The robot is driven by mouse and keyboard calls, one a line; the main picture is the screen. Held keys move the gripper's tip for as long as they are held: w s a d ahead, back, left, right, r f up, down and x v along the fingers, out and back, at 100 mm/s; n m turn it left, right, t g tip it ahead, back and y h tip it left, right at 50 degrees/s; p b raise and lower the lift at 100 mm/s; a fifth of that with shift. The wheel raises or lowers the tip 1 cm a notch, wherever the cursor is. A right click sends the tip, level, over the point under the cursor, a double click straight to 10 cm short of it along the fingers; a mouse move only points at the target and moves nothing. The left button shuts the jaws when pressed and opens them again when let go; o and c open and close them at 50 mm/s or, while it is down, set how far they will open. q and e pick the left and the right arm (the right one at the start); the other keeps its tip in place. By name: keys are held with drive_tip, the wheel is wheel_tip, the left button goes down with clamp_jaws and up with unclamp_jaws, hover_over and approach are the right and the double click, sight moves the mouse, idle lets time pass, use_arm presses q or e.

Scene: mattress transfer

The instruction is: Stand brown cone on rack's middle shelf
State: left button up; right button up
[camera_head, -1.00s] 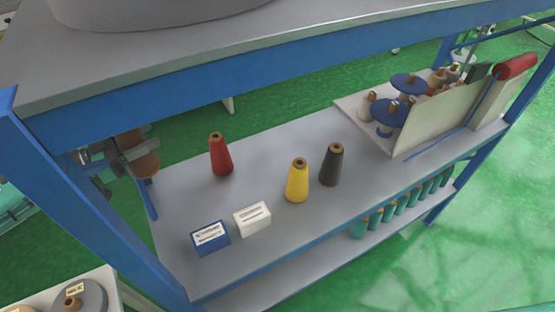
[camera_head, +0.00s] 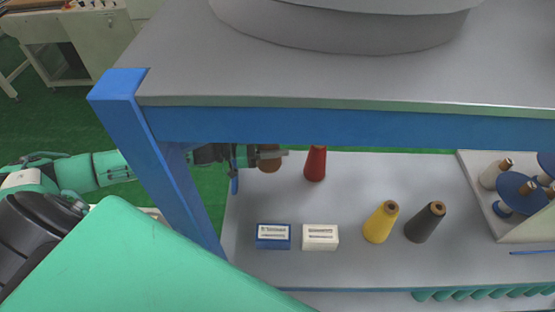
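The brown cone (camera_head: 269,165) is at the left end of the rack's middle shelf (camera_head: 340,272), just below the blue top beam. Its upper part is hidden by my gripper and the beam. My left gripper (camera_head: 268,154) reaches in from the left behind the blue corner post and is shut on the cone. I cannot tell whether the cone's base touches the shelf. My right gripper is not in view.
A red cone (camera_head: 316,165) stands right of the brown one. A yellow cone (camera_head: 381,222), a black cone (camera_head: 425,222), a blue box (camera_head: 273,237) and a white box (camera_head: 320,237) stand nearer the front. The blue post (camera_head: 160,160) flanks my arm.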

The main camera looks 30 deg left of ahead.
sight(276, 166)
use_arm(q)
wheel_tip(276, 166, down, 3)
drive_tip(key=shift+w+f, duration=0.1)
drive_tip(key=shift+f+p, duration=0.35)
drive_tip(key=shift+f, duration=0.4)
wheel_tip(276, 166, down, 3)
drive_tip(key=shift+f+p, duration=0.1)
drive_tip(key=shift+p, duration=0.2)
drive_tip(key=shift+f, duration=0.1)
drive_tip(key=shift+f+b, duration=0.4)
drive_tip(key=shift+f, duration=0.2)
drive_tip(key=o, duration=1.2)
drive_tip(key=shift+c, duration=0.2)
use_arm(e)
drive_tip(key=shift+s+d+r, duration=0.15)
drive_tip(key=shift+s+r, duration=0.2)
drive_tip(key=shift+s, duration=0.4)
